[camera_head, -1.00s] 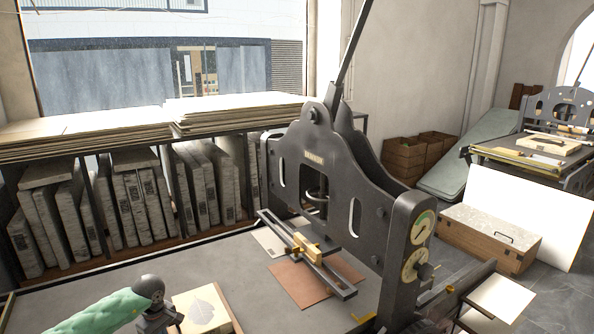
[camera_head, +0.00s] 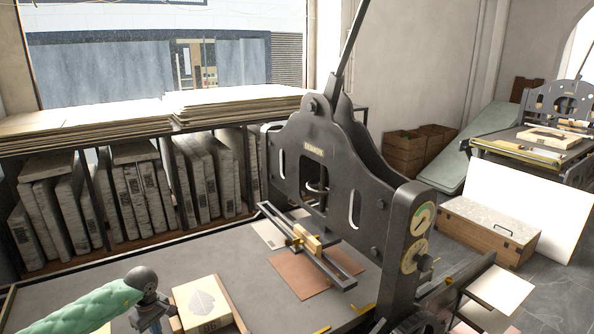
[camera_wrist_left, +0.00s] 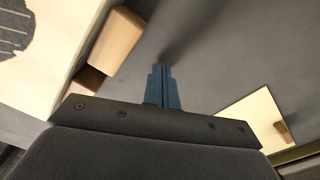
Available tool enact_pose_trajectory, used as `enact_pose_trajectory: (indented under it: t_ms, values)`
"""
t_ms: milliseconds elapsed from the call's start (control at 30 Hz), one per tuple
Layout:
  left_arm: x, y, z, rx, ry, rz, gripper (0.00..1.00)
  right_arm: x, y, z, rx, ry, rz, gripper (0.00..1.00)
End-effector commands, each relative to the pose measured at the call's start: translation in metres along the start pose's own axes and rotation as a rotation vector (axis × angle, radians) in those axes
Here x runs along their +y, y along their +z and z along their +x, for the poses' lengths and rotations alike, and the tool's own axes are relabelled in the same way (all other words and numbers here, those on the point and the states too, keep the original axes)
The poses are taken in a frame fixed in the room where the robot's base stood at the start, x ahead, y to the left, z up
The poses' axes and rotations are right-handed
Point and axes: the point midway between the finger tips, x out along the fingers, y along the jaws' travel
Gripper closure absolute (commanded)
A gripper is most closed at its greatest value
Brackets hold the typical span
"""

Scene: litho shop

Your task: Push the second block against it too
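A pale litho stone (camera_head: 208,300) with a grey leaf print lies on the press bed, just right of my left gripper (camera_head: 152,322). In the left wrist view the stone (camera_wrist_left: 52,70) fills the left side. A wooden block (camera_wrist_left: 115,38) lies along its edge, seemingly touching it. A second wooden block (camera_wrist_left: 88,80) shows nearer the gripper, partly hidden by the gripper body; I cannot tell whether it touches the stone. My left gripper (camera_wrist_left: 164,70) has its blue fingers together with nothing between them, over bare bed to the right of the blocks. My right gripper is out of view.
The press frame (camera_head: 340,180) stands right of the stone, with a brass-coloured piece (camera_head: 308,240) on its bar above a brown sheet (camera_head: 305,280). A cream sheet (camera_wrist_left: 250,115) with a small wooden piece lies right in the wrist view. Bed between is clear.

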Motion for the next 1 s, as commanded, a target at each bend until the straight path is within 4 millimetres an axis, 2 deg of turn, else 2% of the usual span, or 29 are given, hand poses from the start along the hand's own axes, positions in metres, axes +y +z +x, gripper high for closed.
enact_pose_trajectory:
  t_ms: [267,1000]
  values:
    - [-0.001,-0.001,-0.009,-0.001,0.0,0.0,1.0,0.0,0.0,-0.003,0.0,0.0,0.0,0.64]
    - [-0.001,-0.001,-0.078,0.0,0.001,0.001,1.0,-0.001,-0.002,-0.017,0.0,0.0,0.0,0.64]
